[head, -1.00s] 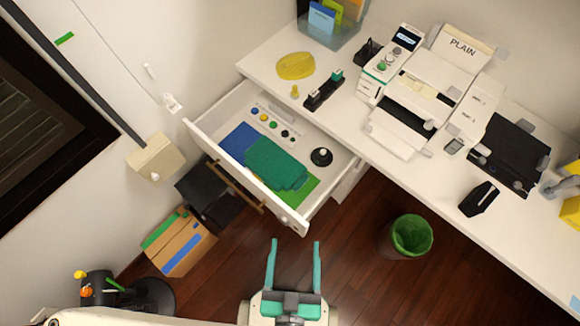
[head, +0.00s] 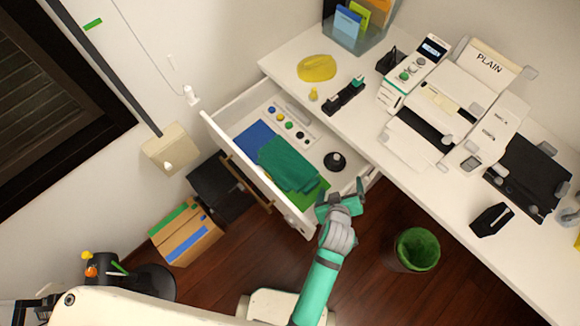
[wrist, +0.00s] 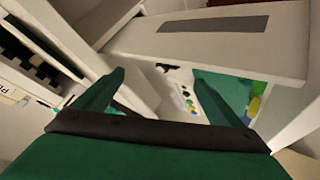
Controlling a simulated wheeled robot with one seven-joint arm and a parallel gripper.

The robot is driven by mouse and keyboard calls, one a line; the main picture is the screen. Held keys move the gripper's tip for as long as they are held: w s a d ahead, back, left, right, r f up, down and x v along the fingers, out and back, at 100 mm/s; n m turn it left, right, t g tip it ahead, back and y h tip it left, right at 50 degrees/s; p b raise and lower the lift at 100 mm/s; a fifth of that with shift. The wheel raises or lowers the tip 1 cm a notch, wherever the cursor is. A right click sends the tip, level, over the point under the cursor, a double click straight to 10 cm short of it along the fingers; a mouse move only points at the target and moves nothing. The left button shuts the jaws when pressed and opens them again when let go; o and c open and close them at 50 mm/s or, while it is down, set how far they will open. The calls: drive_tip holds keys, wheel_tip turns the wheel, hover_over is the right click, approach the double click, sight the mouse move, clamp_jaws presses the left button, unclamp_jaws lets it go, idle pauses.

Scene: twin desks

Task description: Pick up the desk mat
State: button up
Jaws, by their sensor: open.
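A teal-green folded sheet, which looks like the desk mat (head: 286,165), lies in the open white drawer (head: 214,124), over a blue and a bright green flat piece. It also shows partly in the wrist view, as a green surface (wrist: 232,86) beyond the right finger. My gripper (head: 341,194) is open and empty at the drawer's right front corner, to the right of the mat and apart from it. In the wrist view the two green fingers (wrist: 158,76) stand wide apart, with white drawer panels and part of the drawer's contents ahead of them.
A round black object (head: 335,161) and several small coloured pieces (head: 289,125) are in the drawer. The white desk (head: 420,188) runs along the right with a printer (head: 435,115). A bin (head: 416,249) stands on the floor right of my arm. A cardboard box (head: 186,232) stands at left.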

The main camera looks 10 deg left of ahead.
drive_tip(key=w+f+n+g+y, duration=0.1)
drive_tip(key=w+f+g, duration=0.1)
drive_tip(key=w, duration=0.1)
drive_tip(key=n+g+y, duration=0.4)
drive_tip(key=g, duration=0.1)
approach(313, 185)
drive_tip(key=shift+h, duration=0.3)
drive_tip(key=x, duration=0.8)
drive_tip(key=shift+w+a+f, duration=0.1)
drive_tip(key=shift+a+f, duration=0.1)
drive_tip(key=shift+a, duration=0.2)
drive_tip(key=c, duration=1.3)
